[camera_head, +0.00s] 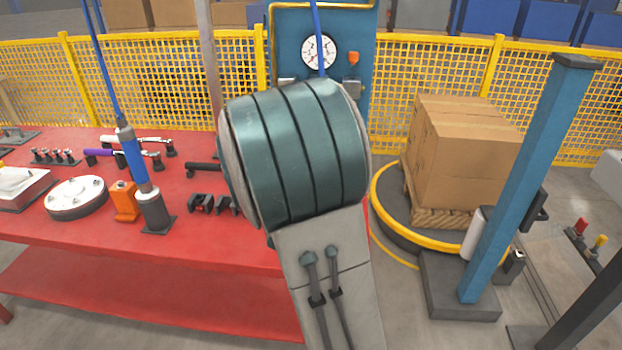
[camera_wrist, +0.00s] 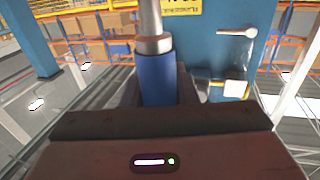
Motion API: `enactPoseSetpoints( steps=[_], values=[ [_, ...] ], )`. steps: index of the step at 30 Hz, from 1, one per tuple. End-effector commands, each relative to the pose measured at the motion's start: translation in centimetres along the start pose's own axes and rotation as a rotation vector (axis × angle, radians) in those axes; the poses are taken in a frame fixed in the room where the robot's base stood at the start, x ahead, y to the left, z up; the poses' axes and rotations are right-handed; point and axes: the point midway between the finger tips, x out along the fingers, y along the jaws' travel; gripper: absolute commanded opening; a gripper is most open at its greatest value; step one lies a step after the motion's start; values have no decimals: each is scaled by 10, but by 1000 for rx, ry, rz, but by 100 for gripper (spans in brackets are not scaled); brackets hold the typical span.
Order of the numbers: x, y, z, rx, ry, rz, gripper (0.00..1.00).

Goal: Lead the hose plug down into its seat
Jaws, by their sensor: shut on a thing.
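In the wrist view the plug (camera_wrist: 157,78) is a blue cylinder with a silver metal end (camera_wrist: 151,25) pointing up the picture. My gripper (camera_wrist: 158,92) is shut on its blue part, with a dark finger on either side. In the head view my arm hides both the gripper and the plug. There a blue hose (camera_head: 317,30) runs down in front of the blue gauge panel (camera_head: 288,55) and passes behind my arm. I cannot make out the seat in either view, nor whether the plug touches it.
A red workbench (camera_head: 215,235) at left bears several tools and a blue hanging tool (camera_head: 132,158) in a grey holder. A blue post (camera_head: 520,180) and cartons (camera_head: 465,145) on a round platform stand at right. Yellow mesh fencing (camera_head: 180,85) runs behind.

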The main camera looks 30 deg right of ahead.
Motion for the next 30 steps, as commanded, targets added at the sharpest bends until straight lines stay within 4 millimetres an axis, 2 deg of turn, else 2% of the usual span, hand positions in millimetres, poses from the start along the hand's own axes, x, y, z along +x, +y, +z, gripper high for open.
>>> enactPoseSetpoints(
  steps=[1, 6, 17, 23, 30],
  values=[
    [-3, 10, -7, 6, 1, 4, 0],
    [-10, 34, -22, 5, 1, 1, 0],
    [-15, 52, -33, 1, 2, 3, 0],
    [-2, 55, -31, -9, 11, 70, 0],
    [26, 60, -11, -12, 19, 228, 0]
  ],
)
